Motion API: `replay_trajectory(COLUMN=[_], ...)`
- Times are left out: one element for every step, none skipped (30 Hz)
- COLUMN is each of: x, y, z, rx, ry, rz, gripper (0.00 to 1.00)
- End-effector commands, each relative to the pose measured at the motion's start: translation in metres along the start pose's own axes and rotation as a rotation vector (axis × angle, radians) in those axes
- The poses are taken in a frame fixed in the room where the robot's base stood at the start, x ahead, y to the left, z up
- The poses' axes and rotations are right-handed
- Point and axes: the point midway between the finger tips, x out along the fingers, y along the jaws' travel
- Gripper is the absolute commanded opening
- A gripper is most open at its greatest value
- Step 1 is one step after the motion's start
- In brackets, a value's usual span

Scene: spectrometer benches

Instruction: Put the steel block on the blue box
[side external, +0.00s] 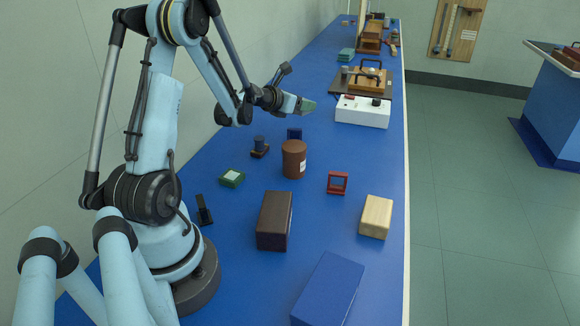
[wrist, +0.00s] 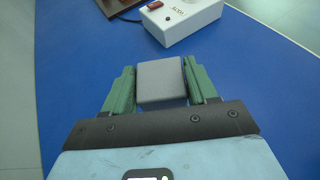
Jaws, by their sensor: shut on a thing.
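The steel block (wrist: 162,82) is a plain grey block in the wrist view. My gripper (wrist: 161,73) has its green fingers shut on the block's two sides. In the side external view my gripper (side external: 305,105) is in the air over the far part of the blue bench, and the block is mostly hidden by the near finger. The blue box (side external: 328,290) lies at the near end of the bench, well away from the gripper, with its flat top bare.
A white instrument box (side external: 362,112) is right of the gripper.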

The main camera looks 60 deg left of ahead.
Motion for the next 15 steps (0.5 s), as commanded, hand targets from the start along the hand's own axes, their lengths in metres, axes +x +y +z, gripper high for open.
replay_trajectory(x=[0.003,0.005,0.007,0.009,0.011,0.013,0.014,0.016,0.018,0.019,0.02,0.021,0.022,0.023,0.023], y=[0.013,0.019,0.026,0.032,0.038,0.046,0.051,0.057,0.063,0.067,0.07,0.075,0.077,0.079,0.081], z=[-0.006,-0.01,-0.014,-0.017,-0.02,-0.024,-0.027,-0.03,-0.034,-0.035,-0.037,-0.039,-0.041,-0.042,-0.043], rx=[-0.003,-0.003,-0.002,-0.003,-0.001,-0.002,-0.002,-0.001,-0.002,-0.001,-0.001,-0.001,-0.001,-0.001,0.0], ry=[-0.001,-0.001,0.0,-0.001,-0.001,-0.001,-0.001,-0.001,-0.001,-0.001,-0.001,-0.001,-0.001,-0.001,-0.001], rz=[0.004,0.005,0.003,0.004,0.004,0.003,0.003,0.003,0.002,0.001,0.001,0.001,0.001,0.0,-0.001], gripper=[0.22,0.22,0.22,0.22,0.22,0.22,0.22,0.22,0.22,0.22,0.22,0.22,0.22,0.22,0.22])
